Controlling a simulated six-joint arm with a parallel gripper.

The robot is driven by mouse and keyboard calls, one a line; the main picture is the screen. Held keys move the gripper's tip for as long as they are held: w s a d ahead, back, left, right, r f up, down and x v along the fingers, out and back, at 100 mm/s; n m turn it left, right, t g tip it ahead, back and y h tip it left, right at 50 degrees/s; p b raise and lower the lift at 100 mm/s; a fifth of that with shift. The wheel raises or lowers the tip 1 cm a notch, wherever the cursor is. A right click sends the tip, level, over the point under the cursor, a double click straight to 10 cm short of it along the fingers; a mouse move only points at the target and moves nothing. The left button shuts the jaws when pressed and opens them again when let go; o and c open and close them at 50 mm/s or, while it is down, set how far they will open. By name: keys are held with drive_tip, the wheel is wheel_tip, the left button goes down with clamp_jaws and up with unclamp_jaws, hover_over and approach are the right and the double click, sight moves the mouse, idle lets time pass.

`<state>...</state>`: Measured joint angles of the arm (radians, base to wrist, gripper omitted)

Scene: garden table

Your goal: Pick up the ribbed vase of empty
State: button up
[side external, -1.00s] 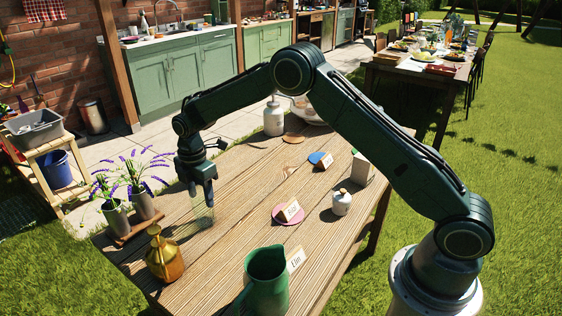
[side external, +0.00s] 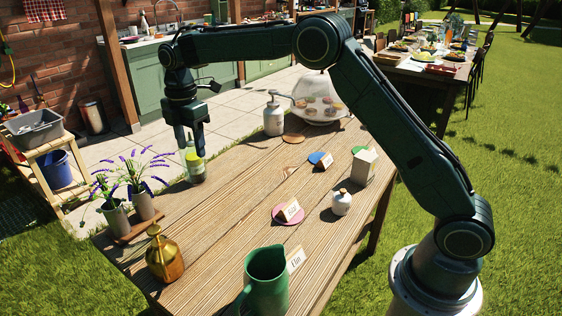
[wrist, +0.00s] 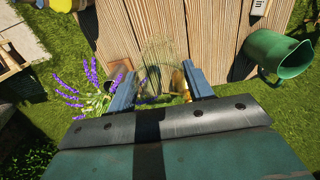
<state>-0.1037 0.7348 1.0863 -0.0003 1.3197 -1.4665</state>
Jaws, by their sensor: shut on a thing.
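The ribbed vase (side external: 196,170) is clear glass with vertical ribs. My gripper (side external: 191,148) is shut on it near its top and holds it roughly upright, above the left part of the wooden table. The vase looks yellow-green in the side view, and the table's far left edge is behind it. In the wrist view the see-through vase (wrist: 157,60) is between the two blue fingers of my gripper (wrist: 160,88). Its outline is faint there, and I cannot tell what is inside it.
Lavender pots (side external: 142,203) stand on the table's left edge, with a gold bottle (side external: 164,256) in front. A green jug (side external: 266,280) is at the near edge. A white pump bottle (side external: 274,118) and a domed dish (side external: 321,98) stand at the back. The left middle is clear.

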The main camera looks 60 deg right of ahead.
drive_tip(key=shift+r, duration=2.3)
